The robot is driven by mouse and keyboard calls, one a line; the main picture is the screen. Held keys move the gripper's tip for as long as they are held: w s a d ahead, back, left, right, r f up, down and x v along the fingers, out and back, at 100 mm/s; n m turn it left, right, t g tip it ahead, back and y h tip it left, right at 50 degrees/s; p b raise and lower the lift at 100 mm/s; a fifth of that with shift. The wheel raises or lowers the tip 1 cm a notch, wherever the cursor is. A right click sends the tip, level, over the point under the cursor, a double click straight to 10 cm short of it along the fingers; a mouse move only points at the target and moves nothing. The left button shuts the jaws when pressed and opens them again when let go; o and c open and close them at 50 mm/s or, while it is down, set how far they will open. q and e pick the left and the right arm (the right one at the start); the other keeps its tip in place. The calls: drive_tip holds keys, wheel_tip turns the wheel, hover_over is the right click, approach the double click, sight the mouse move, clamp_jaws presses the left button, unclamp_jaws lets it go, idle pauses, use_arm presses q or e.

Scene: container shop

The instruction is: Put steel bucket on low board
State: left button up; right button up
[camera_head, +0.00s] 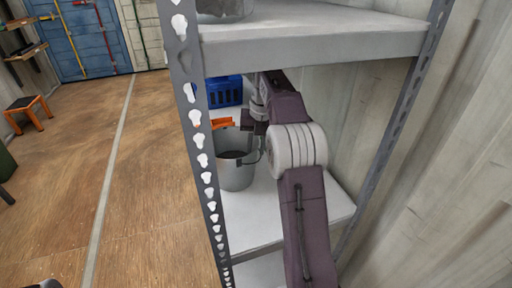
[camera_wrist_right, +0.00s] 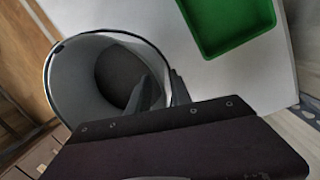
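The steel bucket (camera_head: 237,176) stands upright on a white shelf board (camera_head: 320,212), below a higher board (camera_head: 315,45) and above a lower board (camera_head: 262,270). My right arm reaches into the shelf bay. My right gripper (camera_head: 247,127) is at the bucket's rim. In the right wrist view I look into the empty bucket (camera_wrist_right: 82,75). The fingers of the right gripper (camera_wrist_right: 160,78) are apart, one inside the bucket wall and one outside, with the rim between them. I cannot see firm contact. My left gripper does not show.
A blue crate (camera_head: 225,91) and an orange item (camera_head: 221,123) are behind the bucket. A green tray (camera_wrist_right: 228,22) lies beside it in the wrist view. A perforated shelf post (camera_head: 196,130) stands close left. A grey metal container (camera_head: 225,8) is on the higher board.

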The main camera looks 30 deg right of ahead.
wheel_tip(320, 180, up, 7)
drive_tip(key=s+p, duration=0.1)
drive_tip(key=p, duration=0.2)
drive_tip(key=shift+r, duration=0.2)
drive_tip(key=shift+d, duration=0.1)
